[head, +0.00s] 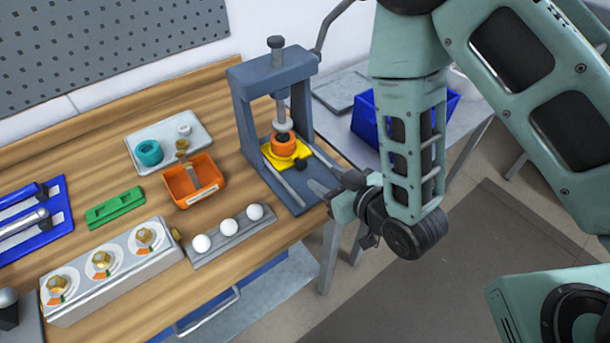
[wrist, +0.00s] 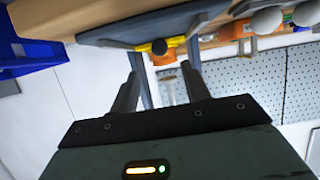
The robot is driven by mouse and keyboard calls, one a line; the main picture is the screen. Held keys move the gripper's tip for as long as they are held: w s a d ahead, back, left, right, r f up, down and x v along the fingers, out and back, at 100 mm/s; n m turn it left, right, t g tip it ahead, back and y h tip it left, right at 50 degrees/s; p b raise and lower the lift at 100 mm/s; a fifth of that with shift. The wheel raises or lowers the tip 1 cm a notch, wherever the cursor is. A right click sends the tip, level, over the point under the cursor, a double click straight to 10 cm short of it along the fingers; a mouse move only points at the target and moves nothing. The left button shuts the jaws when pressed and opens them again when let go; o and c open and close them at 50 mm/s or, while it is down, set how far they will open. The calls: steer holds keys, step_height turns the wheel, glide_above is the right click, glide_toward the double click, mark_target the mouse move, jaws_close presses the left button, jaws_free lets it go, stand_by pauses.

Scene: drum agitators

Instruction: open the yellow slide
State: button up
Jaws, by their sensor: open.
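The yellow slide (head: 283,156) sits in the base of the grey-blue press (head: 239,105), between two rails. An orange ring-shaped part (head: 284,147) stands on it, under the press's vertical rod. A black knob (head: 300,165) is on the slide's front edge. My gripper (head: 318,189) is at the press's front right corner, open and empty. In the wrist view my gripper (wrist: 161,72) has its two fingers spread, with the knob (wrist: 159,47) and a strip of the yellow slide (wrist: 141,48) beyond them. The fingers look apart from the knob.
An orange bin (head: 205,193) and a grey rack with white balls (head: 190,255) are left of the press. A grey box with several brass knobs (head: 78,307) lies farther left. A blue bin (head: 364,125) stands behind my arm. The press's lever (head: 322,38) rises at the back.

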mark_target(303, 166)
steer(key=b+x, duration=0.3)
steer(key=shift+w+a+f, duration=0.2)
steer(key=shift+w+f, duration=0.05)
steer(key=shift+f, duration=0.05)
steer(key=b+x, duration=0.1)
steer(key=b, duration=0.4)
steer(key=shift+w+a+f+b, duration=0.1)
steer(key=shift+w+a+b, duration=0.05)
steer(key=shift+w+b, duration=0.15)
steer(key=b, duration=0.3)
steer(key=shift+w+a+f, duration=0.15)
steer(key=shift+w+a, duration=0.05)
steer(key=b, duration=0.3)
steer(key=shift+w+a, duration=0.1)
steer(key=shift+p+x, duration=0.5)
steer(key=shift+x, duration=0.85)
jaws_close()
